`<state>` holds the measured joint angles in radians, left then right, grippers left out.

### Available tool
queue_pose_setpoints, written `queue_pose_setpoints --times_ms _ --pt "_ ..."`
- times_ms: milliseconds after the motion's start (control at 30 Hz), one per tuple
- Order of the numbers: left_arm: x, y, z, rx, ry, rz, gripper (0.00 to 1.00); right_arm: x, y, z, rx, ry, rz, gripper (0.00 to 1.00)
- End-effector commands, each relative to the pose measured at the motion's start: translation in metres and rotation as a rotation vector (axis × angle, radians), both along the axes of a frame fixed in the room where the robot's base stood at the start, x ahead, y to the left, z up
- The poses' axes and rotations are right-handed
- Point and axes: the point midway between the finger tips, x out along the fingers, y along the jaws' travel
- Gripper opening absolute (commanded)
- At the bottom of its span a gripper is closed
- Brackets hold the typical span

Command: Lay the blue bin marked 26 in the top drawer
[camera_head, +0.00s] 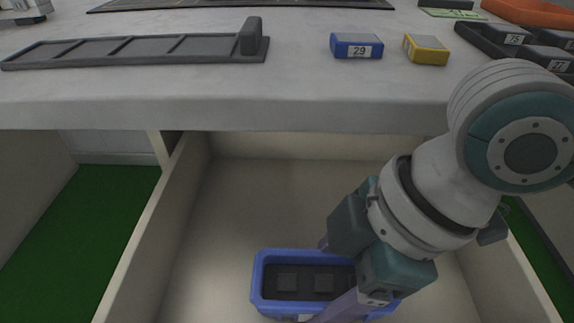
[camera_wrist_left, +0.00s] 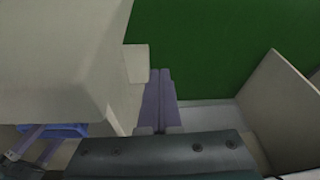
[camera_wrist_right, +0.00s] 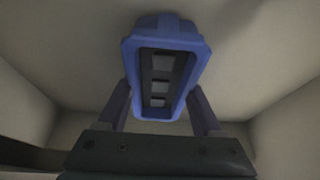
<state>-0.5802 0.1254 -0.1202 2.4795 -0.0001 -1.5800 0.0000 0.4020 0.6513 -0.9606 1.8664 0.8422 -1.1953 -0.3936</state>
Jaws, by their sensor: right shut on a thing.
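The blue bin (camera_head: 257,285) is low inside the open drawer (camera_head: 235,195), below the tabletop. It has a dark inside with several grey square pieces, and it also shows in the right wrist view (camera_wrist_right: 165,32). A white label shows in part at its near side, but its number cannot be read. My right gripper (camera_wrist_right: 160,98) reaches down into the drawer with one finger on each side of the bin, shut on it. I cannot tell whether the bin touches the drawer floor. My left gripper (camera_wrist_left: 158,90) is shut and empty, outside the drawer wall above a green floor.
The tabletop edge (camera_head: 240,115) overhangs the drawer's back. On the table are a blue box marked 29 (camera_head: 356,46), a yellow box (camera_head: 426,49), a grey divided tray (camera_head: 130,50) and dark bins (camera_head: 510,37) at the right. The drawer's left part is clear.

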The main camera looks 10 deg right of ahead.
Motion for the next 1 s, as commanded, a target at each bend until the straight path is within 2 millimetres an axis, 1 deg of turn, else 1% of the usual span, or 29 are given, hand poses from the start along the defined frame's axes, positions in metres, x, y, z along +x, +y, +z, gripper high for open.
queue_pose_setpoints --times_ms 167,200,433,467,667,767,867,1000 --pt "0.000 0.000 0.000 0.001 0.000 0.000 0.00 0.000 0.000 -0.002 0.001 0.000 -0.001 0.00" --pt "0.000 0.000 0.000 0.000 0.000 0.000 0.00 0.000 0.000 -0.003 0.001 0.000 -0.001 0.68" --pt "0.000 0.000 0.000 0.000 -0.001 0.000 0.00 0.000 0.000 -0.002 0.000 0.000 -0.001 0.94" --pt "0.000 0.000 0.000 0.000 -0.001 0.001 0.00 0.000 0.000 -0.002 0.000 0.001 -0.001 0.97" --pt "0.000 -0.001 0.000 -0.005 -0.001 0.004 0.00 0.000 0.000 -0.002 0.000 0.001 -0.001 0.97" --pt "0.000 -0.002 0.001 -0.008 -0.001 0.006 0.00 0.000 0.000 0.001 0.000 0.000 0.000 0.97" --pt "0.000 -0.003 0.010 -0.010 -0.001 0.007 0.00 0.000 -0.004 0.014 -0.001 -0.002 -0.001 0.97" --pt "0.000 -0.003 0.028 -0.010 -0.001 0.007 0.00 -0.003 -0.015 0.043 -0.002 -0.003 0.000 0.97"
